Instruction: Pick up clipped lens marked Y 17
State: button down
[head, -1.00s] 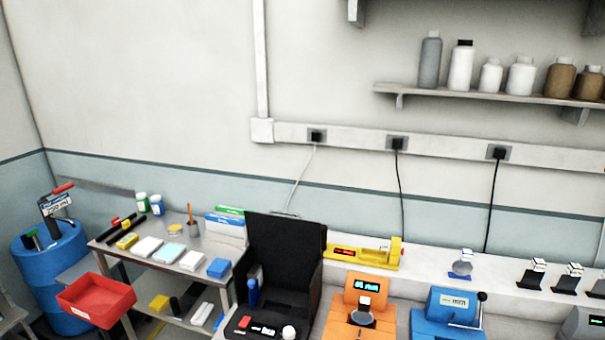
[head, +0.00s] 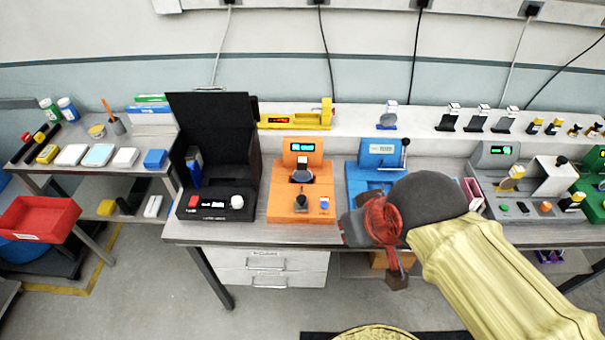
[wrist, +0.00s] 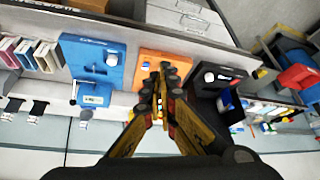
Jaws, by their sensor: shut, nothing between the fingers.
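A round lens in a clip with a white top (head: 302,175) sits on the orange machine (head: 285,205). A similar clipped lens (head: 388,120) stands on the ledge behind the blue machine (head: 368,180). The markings are too small to read, so I cannot tell which one is Y 17. My gripper (head: 397,280) hangs in front of the bench, right of the orange machine, shut and empty. In the wrist view, my gripper's closed fingertips (wrist: 164,72) show against the orange machine (wrist: 158,82), apart from both lenses.
A black open-lidded case (head: 215,200) stands left of the orange machine. A yellow device (head: 295,120) and several black clips (head: 477,122) are on the ledge. A grey machine (head: 505,165) stands right. A red bin (head: 38,220) is at far left.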

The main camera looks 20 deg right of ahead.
aim_at(302, 165)
jog(key=c, duration=2.6)
grip_release()
